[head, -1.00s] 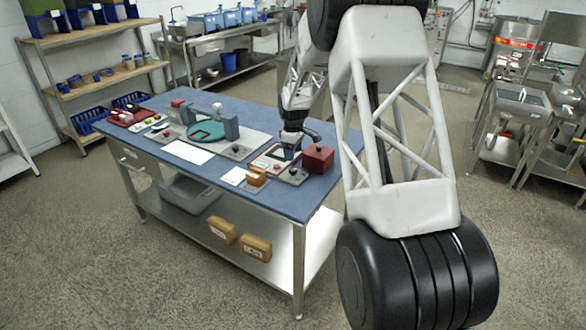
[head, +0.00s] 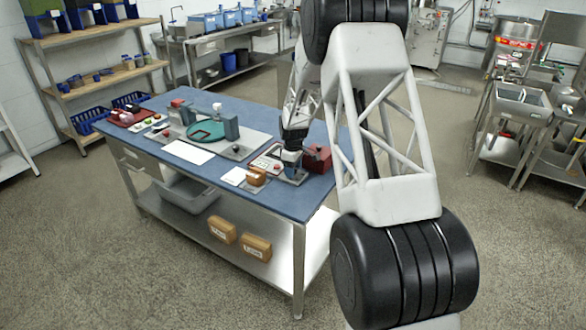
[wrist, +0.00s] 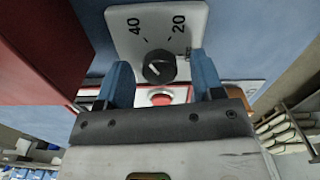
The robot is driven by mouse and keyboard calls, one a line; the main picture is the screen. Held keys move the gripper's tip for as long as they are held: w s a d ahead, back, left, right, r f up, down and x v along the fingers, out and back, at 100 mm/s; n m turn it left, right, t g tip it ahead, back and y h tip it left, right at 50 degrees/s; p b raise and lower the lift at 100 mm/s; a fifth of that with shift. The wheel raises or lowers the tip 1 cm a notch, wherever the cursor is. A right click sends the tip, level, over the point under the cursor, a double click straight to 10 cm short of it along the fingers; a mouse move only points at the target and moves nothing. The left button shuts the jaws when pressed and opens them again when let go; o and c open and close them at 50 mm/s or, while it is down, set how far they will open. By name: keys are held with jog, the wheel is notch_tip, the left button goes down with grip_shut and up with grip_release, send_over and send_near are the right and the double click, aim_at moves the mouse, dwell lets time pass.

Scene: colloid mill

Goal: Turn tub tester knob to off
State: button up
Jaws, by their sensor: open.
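The black knob (wrist: 158,68) sits on a pale dial plate (wrist: 150,25) marked 40 and 20 in the wrist view. A white pointer line shows on the knob; a small mark at the plate's edge is too small to read. My gripper (wrist: 163,72) is open, with one blue finger on each side of the knob and gaps between. I cannot tell how far the fingertips are above the plate. In the head view my gripper (head: 291,170) is low over the near right end of the blue table and hides the knob.
A red box (head: 318,158) stands close beside my gripper; its red side (wrist: 35,50) fills the wrist view's left. A red button (wrist: 160,98) is near the knob. An orange-brown block (head: 256,176) and a white card (head: 233,176) lie left of my gripper on the blue table (head: 215,200).

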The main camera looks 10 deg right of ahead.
jog(key=c, duration=0.9)
